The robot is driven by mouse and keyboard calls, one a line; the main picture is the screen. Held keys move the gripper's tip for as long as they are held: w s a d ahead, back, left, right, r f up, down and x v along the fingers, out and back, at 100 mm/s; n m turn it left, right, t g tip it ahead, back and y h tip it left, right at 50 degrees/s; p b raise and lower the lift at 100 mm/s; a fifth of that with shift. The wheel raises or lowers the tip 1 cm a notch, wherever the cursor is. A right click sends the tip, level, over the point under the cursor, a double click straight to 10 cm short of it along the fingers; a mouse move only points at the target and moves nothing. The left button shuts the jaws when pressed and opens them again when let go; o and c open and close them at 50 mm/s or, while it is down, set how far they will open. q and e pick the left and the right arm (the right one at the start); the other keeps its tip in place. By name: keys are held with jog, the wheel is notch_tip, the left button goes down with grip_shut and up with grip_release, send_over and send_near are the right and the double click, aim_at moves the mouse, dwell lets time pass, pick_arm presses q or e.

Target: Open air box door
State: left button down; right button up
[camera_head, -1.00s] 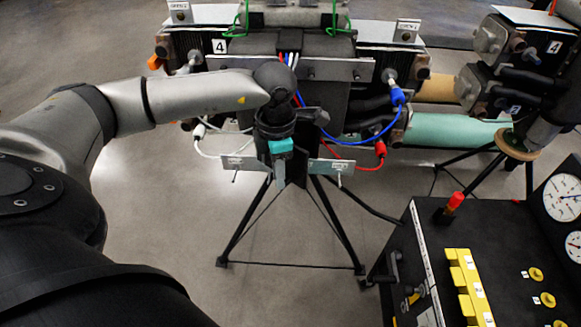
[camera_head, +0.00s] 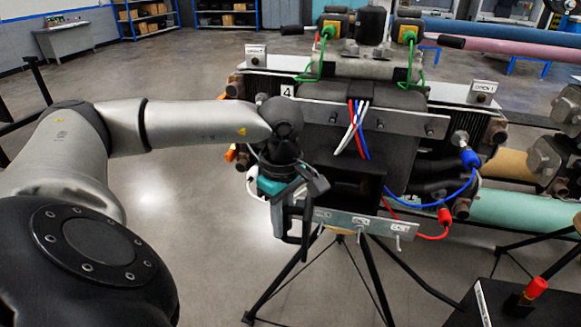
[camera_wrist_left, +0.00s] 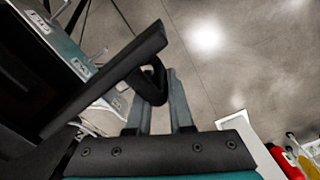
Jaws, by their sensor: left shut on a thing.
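The air box (camera_head: 372,187) is a black box in the middle of the stand in the head view. Its front shows a dark opening. The black door (camera_head: 306,222) stands out from the box's left side, seen nearly edge-on, so it is swung open. In the left wrist view the door (camera_wrist_left: 105,80) is a dark slab slanting across the left, with a black loop handle (camera_wrist_left: 157,88). My left gripper (camera_head: 281,228), teal with grey fingers, hangs left of the door and is shut on the handle; its fingers (camera_wrist_left: 160,78) straddle it. My right gripper is out of view.
Blue (camera_head: 474,172) and red (camera_head: 440,230) cables loop at the right of the box. A metal bracket (camera_head: 355,222) runs below it, above the tripod legs (camera_head: 375,275). A black console (camera_head: 510,305) stands at lower right.

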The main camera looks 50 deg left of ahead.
pick_arm(q)
jog(key=shift+s+a, duration=0.1)
jog(key=shift+a, duration=0.45)
jog(key=c, duration=0.8)
grip_release()
notch_tip(320, 180, up, 15)
jog(key=p, duration=0.1)
jog(key=shift+r+p, duration=0.15)
jog(key=shift+p, duration=0.2)
jog(key=shift+d, duration=0.1)
